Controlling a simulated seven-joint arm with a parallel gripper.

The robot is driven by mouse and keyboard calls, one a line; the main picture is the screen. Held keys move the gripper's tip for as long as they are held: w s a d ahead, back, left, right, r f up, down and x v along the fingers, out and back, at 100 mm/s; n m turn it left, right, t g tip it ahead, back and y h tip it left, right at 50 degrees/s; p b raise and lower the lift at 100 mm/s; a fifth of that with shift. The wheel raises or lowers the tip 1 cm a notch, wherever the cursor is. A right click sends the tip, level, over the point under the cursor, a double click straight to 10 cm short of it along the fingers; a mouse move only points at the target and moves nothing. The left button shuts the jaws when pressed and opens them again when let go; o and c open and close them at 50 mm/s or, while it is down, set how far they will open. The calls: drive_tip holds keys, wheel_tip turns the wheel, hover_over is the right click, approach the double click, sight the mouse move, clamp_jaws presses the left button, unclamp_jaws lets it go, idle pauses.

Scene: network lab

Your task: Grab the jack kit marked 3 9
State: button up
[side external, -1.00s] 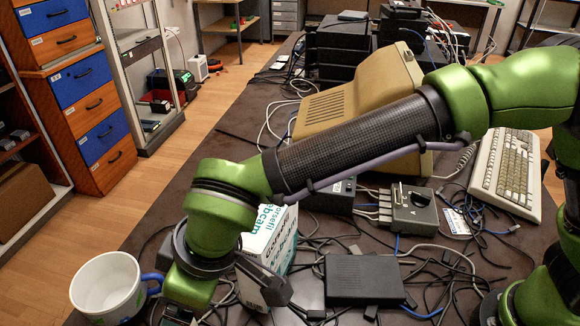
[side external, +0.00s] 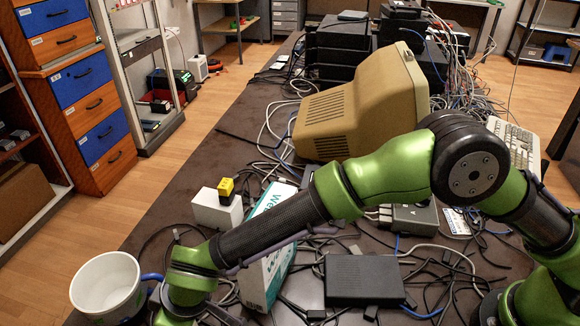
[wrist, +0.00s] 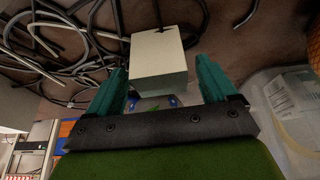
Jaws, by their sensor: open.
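No mark 3 9 is readable in either view, so I cannot tell which thing is the jack kit. In the wrist view my gripper (wrist: 162,66) is open, with its two teal fingers apart. A pale plain block (wrist: 158,52) shows ahead of and between the fingertips; I cannot tell whether they touch it.
A white mug (side external: 100,285) with a blue handle stands at the table's left edge. A white and teal webcam box (side external: 268,250) stands close to my forearm. A black flat device (side external: 363,280) and many loose cables lie to the right. A beige monitor (side external: 360,105) stands behind.

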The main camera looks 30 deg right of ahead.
drive_tip(key=shift+x, duration=0.9)
drive_tip(key=shift+c, duration=0.3)
drive_tip(key=c, duration=1.1)
drive_tip(key=shift+o, duration=0.2)
drive_tip(key=shift+r, duration=0.1)
